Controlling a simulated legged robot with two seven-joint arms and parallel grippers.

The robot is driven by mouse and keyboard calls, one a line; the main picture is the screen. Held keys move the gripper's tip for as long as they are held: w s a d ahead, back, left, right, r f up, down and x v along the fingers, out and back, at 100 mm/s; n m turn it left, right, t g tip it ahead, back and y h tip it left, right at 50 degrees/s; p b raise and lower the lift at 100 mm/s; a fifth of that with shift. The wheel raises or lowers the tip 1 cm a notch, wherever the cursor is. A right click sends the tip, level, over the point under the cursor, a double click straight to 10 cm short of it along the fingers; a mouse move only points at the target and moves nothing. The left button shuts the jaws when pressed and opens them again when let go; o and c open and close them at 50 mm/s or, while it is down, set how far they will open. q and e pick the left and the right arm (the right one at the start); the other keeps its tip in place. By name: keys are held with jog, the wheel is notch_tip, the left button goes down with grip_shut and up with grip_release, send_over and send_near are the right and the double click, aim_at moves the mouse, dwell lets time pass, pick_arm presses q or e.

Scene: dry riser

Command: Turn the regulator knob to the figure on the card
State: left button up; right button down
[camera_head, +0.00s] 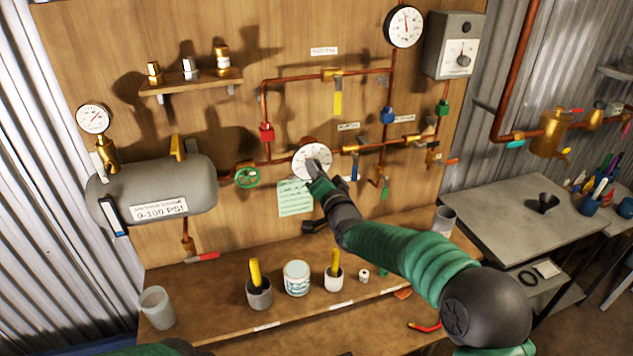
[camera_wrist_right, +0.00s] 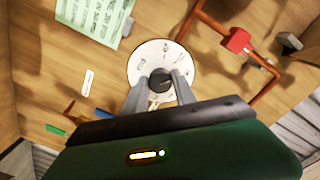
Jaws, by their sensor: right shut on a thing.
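The regulator dial (camera_head: 312,160) is a round white face with dark figures, mounted on the wooden panel. In the right wrist view the dial (camera_wrist_right: 150,55) shows its dark knob (camera_wrist_right: 160,81) at the centre. My right gripper (camera_wrist_right: 161,84) is shut on the knob, with one grey finger on each side. In the head view my right gripper (camera_head: 314,170) covers the lower right of the dial. The pale green card (camera_head: 295,198) with written lines hangs just below the dial; it also shows in the right wrist view (camera_wrist_right: 95,17). Its figures are too small to read. My left gripper is not in view.
A grey tank (camera_head: 158,188) is at the left. A shelf below holds cups, a jar (camera_head: 296,278) and brushes. A grey control box (camera_head: 452,45) is at the upper right.

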jog(key=shift+d+r+m+b, duration=0.15)
jog(key=shift+m+b, duration=0.9)
jog(key=shift+m, duration=0.35)
jog(key=c, duration=1.3)
grip_release()
jog(key=shift+o, duration=1.4)
jog(key=shift+w+d, duration=0.1)
